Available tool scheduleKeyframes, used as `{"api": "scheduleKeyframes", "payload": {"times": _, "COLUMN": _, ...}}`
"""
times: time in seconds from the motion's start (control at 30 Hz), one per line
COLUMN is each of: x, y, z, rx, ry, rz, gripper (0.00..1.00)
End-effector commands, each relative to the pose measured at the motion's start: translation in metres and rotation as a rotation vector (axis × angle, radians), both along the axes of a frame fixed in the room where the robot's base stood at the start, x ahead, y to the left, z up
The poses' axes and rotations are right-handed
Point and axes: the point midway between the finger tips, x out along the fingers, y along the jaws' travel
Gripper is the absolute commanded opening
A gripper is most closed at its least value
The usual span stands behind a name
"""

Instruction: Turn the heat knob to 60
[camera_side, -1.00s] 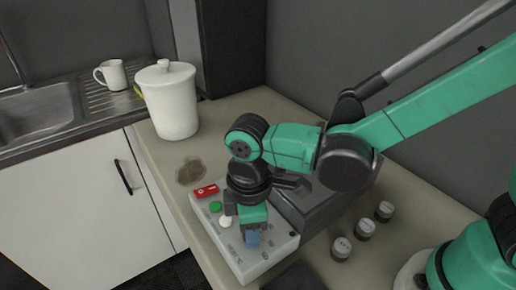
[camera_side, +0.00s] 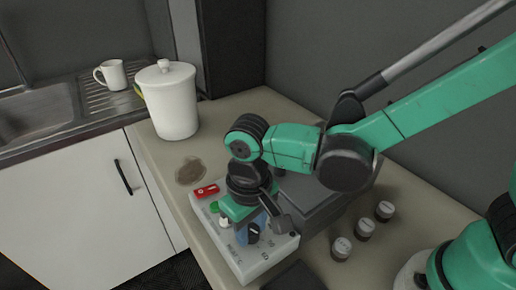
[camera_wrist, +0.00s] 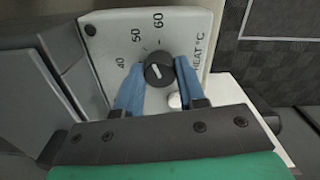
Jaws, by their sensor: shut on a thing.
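The heat knob (camera_wrist: 158,70) is a round black dial with a short white mark, on the pale control panel (camera_wrist: 110,42). In the wrist view, 40, 50 and 60 are printed in an arc around it, with "HEAT °C" to the right. The mark's exact reading is hard to tell. My gripper (camera_wrist: 157,76) has its two blue fingers on opposite sides of the knob, shut on it. In the side view, my gripper (camera_side: 249,231) points down at the panel's front part, and the knob (camera_side: 253,238) shows partly between the fingers.
A grey block (camera_side: 325,196) stands behind. Several small jars (camera_side: 365,230) are at right, and a white lidded pot (camera_side: 172,105) is at back left.

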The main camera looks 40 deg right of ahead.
Motion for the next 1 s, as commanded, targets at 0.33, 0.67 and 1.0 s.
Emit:
{"api": "scheduleKeyframes", "payload": {"times": 0.33, "x": 0.0000, "y": 0.0000, "z": 0.0001, "rx": -0.001, "ry": 0.000, "rz": -0.257, "gripper": 0.00}}
{"api": "scheduleKeyframes", "payload": {"times": 0.67, "x": 0.0000, "y": 0.0000, "z": 0.0001, "rx": -0.001, "ry": 0.000, "rz": -0.375, "gripper": 0.00}}
{"api": "scheduleKeyframes", "payload": {"times": 1.0, "x": 0.0000, "y": 0.0001, "z": 0.0001, "rx": 0.000, "ry": 0.000, "rz": -0.395, "gripper": 0.00}}
